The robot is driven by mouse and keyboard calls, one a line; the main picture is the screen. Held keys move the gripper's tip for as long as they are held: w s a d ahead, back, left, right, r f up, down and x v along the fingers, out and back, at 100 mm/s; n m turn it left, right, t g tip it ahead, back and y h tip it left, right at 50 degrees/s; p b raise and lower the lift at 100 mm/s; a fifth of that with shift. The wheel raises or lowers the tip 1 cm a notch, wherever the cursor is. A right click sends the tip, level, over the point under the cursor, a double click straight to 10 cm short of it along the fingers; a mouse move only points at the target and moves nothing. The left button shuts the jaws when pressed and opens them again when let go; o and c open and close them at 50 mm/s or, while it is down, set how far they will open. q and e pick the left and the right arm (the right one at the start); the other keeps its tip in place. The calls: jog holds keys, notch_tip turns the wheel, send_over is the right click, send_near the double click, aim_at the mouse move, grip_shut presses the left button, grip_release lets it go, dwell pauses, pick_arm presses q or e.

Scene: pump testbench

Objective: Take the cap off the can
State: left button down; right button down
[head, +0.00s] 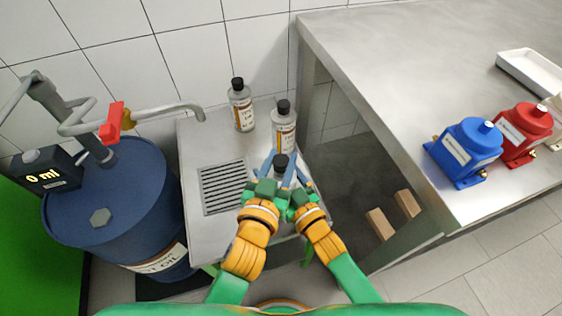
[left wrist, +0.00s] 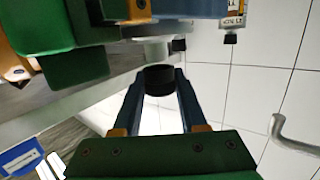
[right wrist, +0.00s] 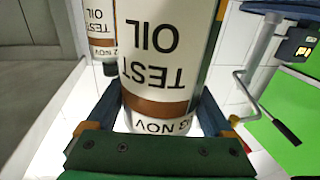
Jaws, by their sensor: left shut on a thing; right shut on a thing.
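The held can is a grey bottle-shaped can with a white TEST OIL label (right wrist: 160,60), seen upside down in the right wrist view. My right gripper (right wrist: 161,98) is shut around its body. The black cap (head: 280,160) is at the can's top and also shows in the left wrist view (left wrist: 159,80). My left gripper (left wrist: 160,85) is shut on this cap from its sides. The cap appears to meet the grey neck, though I cannot tell whether it is loose. In the head view, my grippers hide most of the can.
Two more capped cans (head: 241,106) (head: 284,128) stand behind on the grey stand (head: 190,150), beside a drain grate (head: 223,187). A blue oil drum (head: 130,205) with a tap is at left. A metal table (head: 400,80) with blue and red pumps is at right.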

aim_at(281, 160)
pick_arm(q)
jog(key=shift+r, duration=0.25)
notch_tip(281, 160, up, 4)
jog(key=shift+r, duration=0.1)
pick_arm(e)
grip_release()
pick_arm(q)
jog(key=shift+r+p, duration=0.35)
jog(key=shift+p, duration=0.1)
pick_arm(e)
jog(key=v, duration=1.2)
